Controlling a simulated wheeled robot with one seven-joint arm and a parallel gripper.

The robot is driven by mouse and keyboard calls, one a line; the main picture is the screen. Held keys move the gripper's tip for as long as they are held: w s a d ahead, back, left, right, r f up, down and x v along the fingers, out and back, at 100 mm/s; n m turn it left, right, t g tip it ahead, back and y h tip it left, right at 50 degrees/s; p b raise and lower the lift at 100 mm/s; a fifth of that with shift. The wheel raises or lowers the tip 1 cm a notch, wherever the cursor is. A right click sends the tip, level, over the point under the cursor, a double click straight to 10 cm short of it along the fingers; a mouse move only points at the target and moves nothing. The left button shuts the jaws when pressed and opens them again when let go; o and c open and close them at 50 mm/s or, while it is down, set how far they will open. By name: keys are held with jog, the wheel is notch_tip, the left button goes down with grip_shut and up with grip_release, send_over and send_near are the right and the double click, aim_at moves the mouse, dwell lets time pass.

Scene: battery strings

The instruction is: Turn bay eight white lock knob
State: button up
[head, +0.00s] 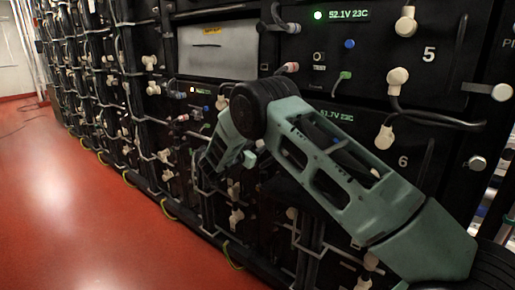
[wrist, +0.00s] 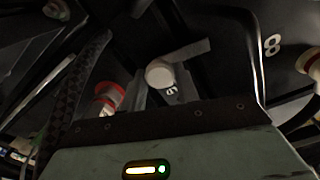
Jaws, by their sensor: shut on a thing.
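The white lock knob (wrist: 160,74) shows in the wrist view, just beyond the edge of my gripper's body, on a dark panel. A white figure 8 (wrist: 271,45) is on the panel to its right. My gripper (wrist: 166,88) has its grey fingers close around the knob and is shut on it. The exact finger contact is partly hidden by the gripper's body. In the head view my gripper (head: 243,160) reaches down to the lower rack, left of the bay marked 6. I cannot make out the knob there, behind my gripper and arm.
A white connector with a red collar (wrist: 108,98) is left of the knob, near a braided dark cable (wrist: 84,85). Another pale connector (wrist: 313,66) is at the right edge. Cables and white plugs crowd the rack. The red floor (head: 75,200) is clear at left.

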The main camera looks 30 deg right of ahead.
jog(key=m+b, duration=0.2)
jog(key=m, duration=0.2)
jog(key=shift+f+b, duration=0.2)
jog(key=shift+b, duration=0.1)
jog(key=m+b, duration=1.1)
jog(key=m, duration=0.1)
jog(key=shift+m, duration=0.3)
jog(key=o, duration=1)
jog(key=shift+r, duration=0.1)
jog(key=shift+c, duration=0.2)
jog(key=shift+a, duration=0.15)
jog(key=p+v, duration=0.3)
jog(key=v, duration=1.4)
jog(key=shift+p, duration=0.4)
